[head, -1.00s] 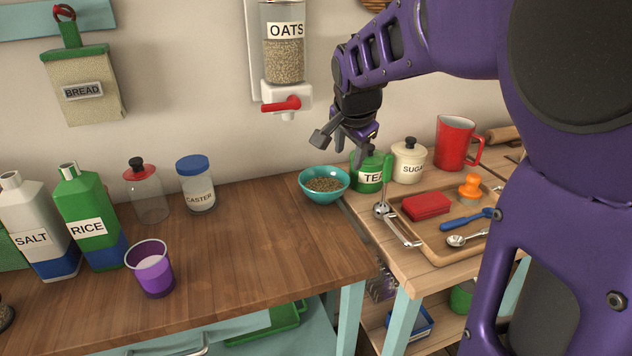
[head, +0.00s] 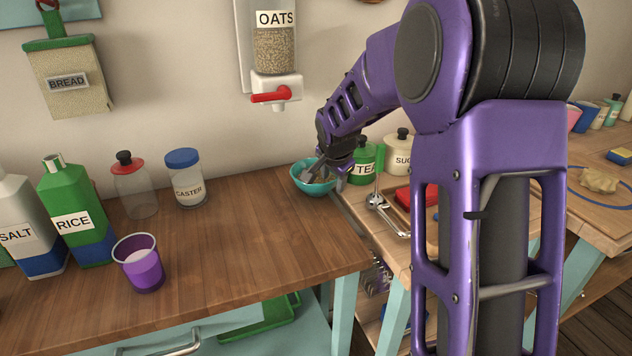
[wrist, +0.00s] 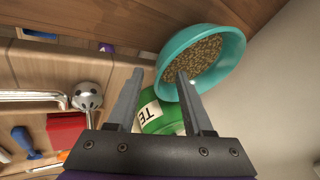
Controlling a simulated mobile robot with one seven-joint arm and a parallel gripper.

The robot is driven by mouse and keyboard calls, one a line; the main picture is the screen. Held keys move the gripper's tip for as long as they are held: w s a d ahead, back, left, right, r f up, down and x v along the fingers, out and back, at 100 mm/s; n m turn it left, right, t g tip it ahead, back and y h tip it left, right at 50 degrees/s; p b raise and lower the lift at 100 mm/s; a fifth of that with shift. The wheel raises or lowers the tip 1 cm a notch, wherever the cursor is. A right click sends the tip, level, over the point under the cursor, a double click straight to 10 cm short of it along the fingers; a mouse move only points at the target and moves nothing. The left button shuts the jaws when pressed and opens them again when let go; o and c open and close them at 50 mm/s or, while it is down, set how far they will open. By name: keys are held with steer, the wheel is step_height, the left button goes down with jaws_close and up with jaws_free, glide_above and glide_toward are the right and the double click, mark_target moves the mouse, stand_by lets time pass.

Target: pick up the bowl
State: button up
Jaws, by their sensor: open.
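The teal bowl (head: 312,186) stands at the right back of the brown wooden counter, below the oats dispenser. In the wrist view the bowl (wrist: 226,44) holds brown grains that look like oats. My gripper (head: 322,172) is at the bowl in the head view, reaching down from the right. In the wrist view my gripper (wrist: 160,75) is open, with one finger overlapping the bowl's interior and the other outside its rim on the left. Nothing is held. I cannot tell whether a finger touches the bowl.
A green tea canister (head: 362,164) stands close beside the bowl, and a cream sugar canister (head: 398,151) is behind it. The oats dispenser (head: 274,48) hangs above. A purple cup (head: 140,265) and several containers stand left. The counter's middle is clear.

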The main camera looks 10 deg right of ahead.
steer(key=shift+x, duration=0.9)
steer(key=shift+c, duration=0.3)
jaws_close()
steer(key=shift+r, duration=0.1)
